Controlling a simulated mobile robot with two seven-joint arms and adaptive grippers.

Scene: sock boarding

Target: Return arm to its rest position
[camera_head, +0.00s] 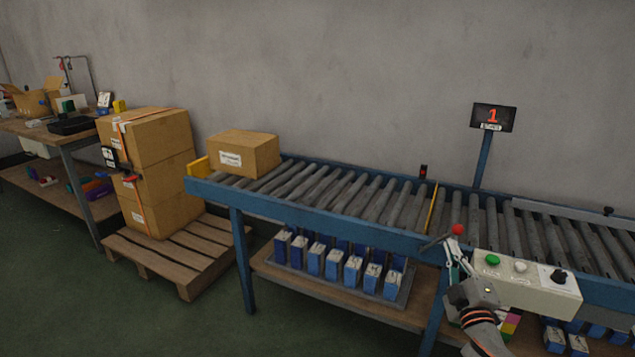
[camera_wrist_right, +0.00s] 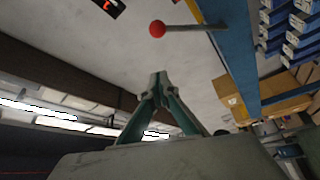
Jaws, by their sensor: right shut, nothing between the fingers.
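My right gripper (camera_head: 453,246) is in front of the blue-framed roller conveyor (camera_head: 330,212), just left of the control box (camera_head: 530,297). In the right wrist view its fingers (camera_wrist_right: 159,82) are together and empty. A lever with a red ball knob (camera_head: 458,229) stands out from the conveyor rail, close to the fingertips in the head view. In the wrist view the red knob (camera_wrist_right: 157,29) and its rod are apart from the fingertips. My left gripper is in neither view.
A carton (camera_head: 243,153) sits at the conveyor's left end. Stacked cartons (camera_head: 163,170) stand on a pallet (camera_head: 180,253) to its left. Blue boxes (camera_head: 333,265) fill a tray on the shelf below. A sign post (camera_head: 483,160) reading 1 rises behind. The green floor in front is clear.

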